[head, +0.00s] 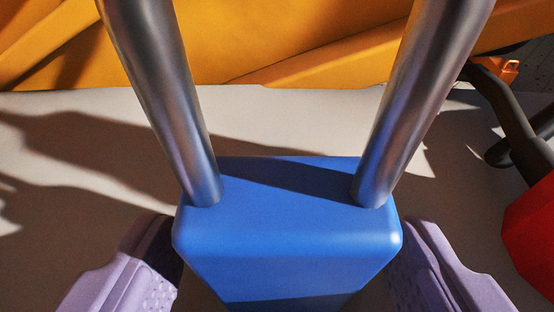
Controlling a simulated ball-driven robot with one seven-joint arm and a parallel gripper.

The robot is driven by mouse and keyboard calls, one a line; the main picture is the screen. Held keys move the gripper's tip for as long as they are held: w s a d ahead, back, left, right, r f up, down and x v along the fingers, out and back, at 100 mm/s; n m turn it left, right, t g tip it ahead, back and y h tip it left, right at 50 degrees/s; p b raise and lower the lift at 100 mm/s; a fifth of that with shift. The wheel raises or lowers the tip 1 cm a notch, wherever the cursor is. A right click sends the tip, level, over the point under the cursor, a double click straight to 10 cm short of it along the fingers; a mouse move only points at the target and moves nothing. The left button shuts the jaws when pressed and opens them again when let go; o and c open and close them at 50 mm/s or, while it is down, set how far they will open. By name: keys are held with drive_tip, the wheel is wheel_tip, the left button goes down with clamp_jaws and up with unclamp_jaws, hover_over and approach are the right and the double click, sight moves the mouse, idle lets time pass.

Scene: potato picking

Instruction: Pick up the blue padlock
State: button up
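The blue padlock (285,235) fills the middle of the head view. Its silver shackle (163,100) rises toward the camera and runs out of the top of the picture. My gripper (290,268) has its two purple fingers on either side of the padlock's body, one at the lower left and one at the lower right. The fingers are spread wide apart with the body between them. The left finger's edge lies very near the body; whether either finger touches it I cannot tell. The fingertips and the padlock's lower part are cut off or hidden.
The padlock is over a pale grey surface (90,150) with dark shadows. A large orange-yellow object (300,45) spans the back. At the right are a red object (535,235), dark curved bars (505,105) and a small orange piece (508,70). The left side is clear.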

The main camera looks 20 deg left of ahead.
drive_tip(key=shift+w+a+f, duration=0.15)
drive_tip(key=shift+w+f, duration=0.05)
drive_tip(key=shift+w, duration=0.35)
drive_tip(key=shift+c, duration=0.2)
drive_tip(key=c, duration=1.2)
drive_tip(key=shift+o, duration=0.2)
drive_tip(key=shift+r, duration=0.15)
